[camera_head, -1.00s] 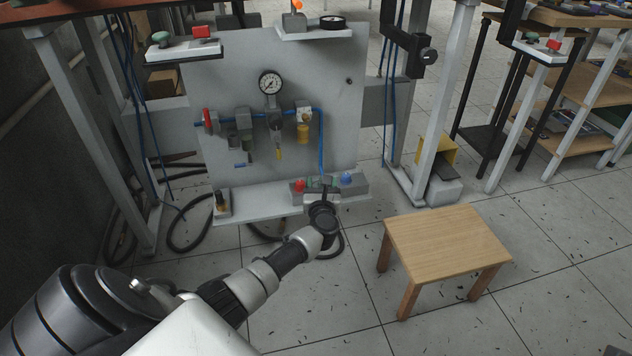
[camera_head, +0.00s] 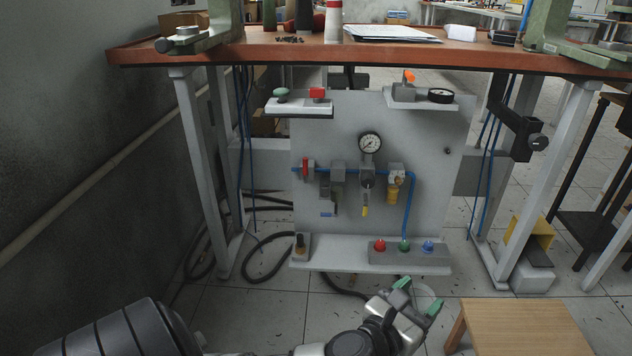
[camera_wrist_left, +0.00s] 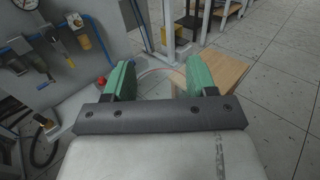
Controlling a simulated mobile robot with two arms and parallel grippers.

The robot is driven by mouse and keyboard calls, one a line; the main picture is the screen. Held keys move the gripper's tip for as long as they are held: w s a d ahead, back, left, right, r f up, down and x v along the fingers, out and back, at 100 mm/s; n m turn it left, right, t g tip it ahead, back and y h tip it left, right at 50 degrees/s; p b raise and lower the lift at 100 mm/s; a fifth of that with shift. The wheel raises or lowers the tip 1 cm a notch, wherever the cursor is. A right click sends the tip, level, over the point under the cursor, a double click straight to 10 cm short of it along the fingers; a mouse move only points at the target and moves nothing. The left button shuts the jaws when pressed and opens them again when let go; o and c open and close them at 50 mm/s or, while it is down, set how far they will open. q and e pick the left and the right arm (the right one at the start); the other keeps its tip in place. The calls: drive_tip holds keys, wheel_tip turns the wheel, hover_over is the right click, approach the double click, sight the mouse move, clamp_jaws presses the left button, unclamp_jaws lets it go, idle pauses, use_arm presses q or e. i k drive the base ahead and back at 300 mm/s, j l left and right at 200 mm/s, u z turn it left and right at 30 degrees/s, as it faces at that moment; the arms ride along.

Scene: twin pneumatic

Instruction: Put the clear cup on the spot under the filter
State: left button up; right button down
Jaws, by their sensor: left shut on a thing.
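My left gripper (camera_head: 418,296) with green fingertips is in front of the panel's lower shelf, low in the head view. It is shut on the clear cup (camera_head: 424,288), a faint see-through shape between the fingertips. The cup also shows faintly between the green fingers in the left wrist view (camera_wrist_left: 158,82). A row of air units hangs on the grey panel under a round gauge (camera_head: 370,143). Which of them is the filter I cannot tell for sure; a unit with a yellow lower end (camera_head: 366,190) hangs below the gauge. My right gripper is not in view.
The lower shelf (camera_head: 340,254) carries red, green and blue buttons (camera_head: 403,246) at its right and a small dark-topped part (camera_head: 300,243) at its left. A wooden stool (camera_head: 520,325) stands at the lower right. Black hoses (camera_head: 262,262) lie on the floor.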

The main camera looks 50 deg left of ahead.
sight(334, 242)
drive_tip(key=i+j+u, duration=0.3)
drive_tip(key=u, duration=0.15)
drive_tip(key=i+j+u, duration=0.15)
drive_tip(key=i+u, duration=0.2)
drive_tip(key=u, duration=0.15)
drive_tip(key=i+j, duration=0.1)
drive_tip(key=i, duration=0.25)
